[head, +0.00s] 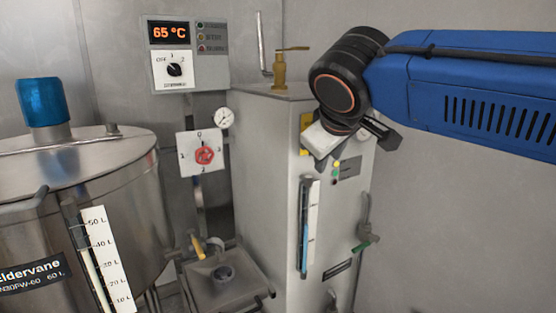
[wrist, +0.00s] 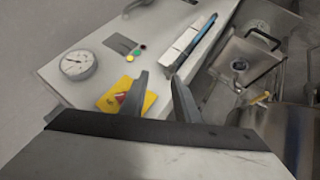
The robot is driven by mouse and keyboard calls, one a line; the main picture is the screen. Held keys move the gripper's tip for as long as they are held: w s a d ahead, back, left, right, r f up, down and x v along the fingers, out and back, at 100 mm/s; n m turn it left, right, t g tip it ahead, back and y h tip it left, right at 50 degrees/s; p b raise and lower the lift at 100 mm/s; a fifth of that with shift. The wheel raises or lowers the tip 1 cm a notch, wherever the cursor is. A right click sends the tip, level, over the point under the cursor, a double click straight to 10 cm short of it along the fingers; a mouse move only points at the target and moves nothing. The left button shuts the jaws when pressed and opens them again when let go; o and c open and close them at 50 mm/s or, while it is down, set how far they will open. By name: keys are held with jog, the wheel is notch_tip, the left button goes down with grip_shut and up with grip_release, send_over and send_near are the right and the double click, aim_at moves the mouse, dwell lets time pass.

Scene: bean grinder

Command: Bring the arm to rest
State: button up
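My blue arm (head: 470,85) reaches in from the right edge of the head view, with its dark wrist joint (head: 340,85) in front of the upper part of a tall grey cabinet (head: 265,170). My gripper (wrist: 159,79) shows in the wrist view with its two dark fingers apart and nothing between them. In the head view the gripper end points down beside the cabinet's front, and its fingertips are hard to make out. I cannot tell how close they are to the cabinet.
A steel tank (head: 125,175) with a blue cap (head: 43,100) stands at left. A control box (head: 185,55) reading 65 °C and a red knob (head: 204,156) are at the back. The cabinet carries a sight gauge (head: 305,225) and green-handled tap (head: 362,246). Bare wall (head: 460,220) lies right.

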jog(key=s+d+f+m+g, duration=0.1)
jog(key=s+d+f+m, duration=0.1)
jog(key=s+d+f, duration=0.35)
jog(key=s+d+f+m+g, duration=0.2)
jog(key=s+d+f, duration=0.1)
jog(key=d+f, duration=0.55)
jog(key=s+d+f+m+g, duration=0.1)
jog(key=s+d+f+m, duration=0.2)
jog(key=s+f, duration=0.7)
notch_tip(320, 180, down, 4)
jog(key=shift+s+d+r+m+y, duration=0.25)
jog(key=shift+d+m+y, duration=0.15)
jog(key=shift+d, duration=0.25)
